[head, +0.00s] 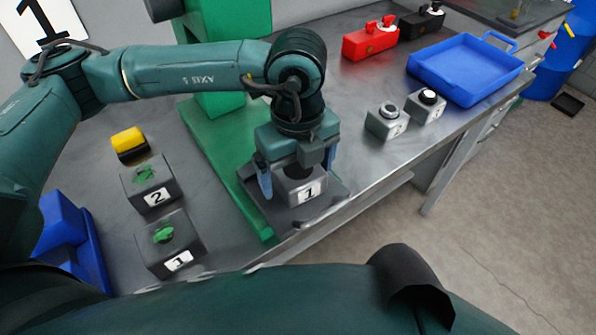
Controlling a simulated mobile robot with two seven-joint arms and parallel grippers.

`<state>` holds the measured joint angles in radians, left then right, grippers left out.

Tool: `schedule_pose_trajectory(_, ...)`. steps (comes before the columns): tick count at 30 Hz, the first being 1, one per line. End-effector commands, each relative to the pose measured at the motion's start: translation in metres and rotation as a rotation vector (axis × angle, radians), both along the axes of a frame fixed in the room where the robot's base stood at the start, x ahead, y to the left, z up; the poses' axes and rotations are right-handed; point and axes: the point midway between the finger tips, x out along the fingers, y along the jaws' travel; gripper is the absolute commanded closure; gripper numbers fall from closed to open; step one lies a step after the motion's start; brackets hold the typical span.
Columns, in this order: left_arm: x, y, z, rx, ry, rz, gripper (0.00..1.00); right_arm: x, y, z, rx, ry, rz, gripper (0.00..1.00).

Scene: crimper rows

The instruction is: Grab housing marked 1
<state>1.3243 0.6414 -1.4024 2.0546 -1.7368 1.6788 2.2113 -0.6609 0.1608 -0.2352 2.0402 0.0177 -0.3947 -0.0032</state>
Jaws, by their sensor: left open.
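A grey block with a white label reading 1 (308,193) sits on the dark plate at the front of the green machine. My left gripper (297,178) points down over it with its fingers apart, one on each side of the block. The gripper hides the block's top, and I cannot tell whether the fingers touch it. Another block marked 1 (183,243), dark grey with a green piece on top, stands at the front left of the bench. My right gripper is not in view.
A dark block marked 2 (153,188) and a yellow-topped block (128,144) stand left of the green machine (215,135). Two grey knobbed blocks (386,122) (426,106), a blue tray (466,72) and a red block (369,42) are at right. A blue bin (72,240) is at left.

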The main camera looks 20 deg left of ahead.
Motion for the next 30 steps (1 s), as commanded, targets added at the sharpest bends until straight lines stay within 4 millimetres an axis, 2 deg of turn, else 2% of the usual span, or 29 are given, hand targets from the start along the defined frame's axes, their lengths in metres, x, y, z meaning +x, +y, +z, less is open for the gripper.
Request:
schedule_pose_trajectory(4,0.0002,0.0001,0.0,0.0,0.0,0.0,0.1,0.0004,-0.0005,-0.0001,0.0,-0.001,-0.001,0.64)
schedule_pose_trajectory(30,0.0002,-0.0001,0.0006,0.0,0.0,0.0,0.8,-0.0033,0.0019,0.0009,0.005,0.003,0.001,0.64)
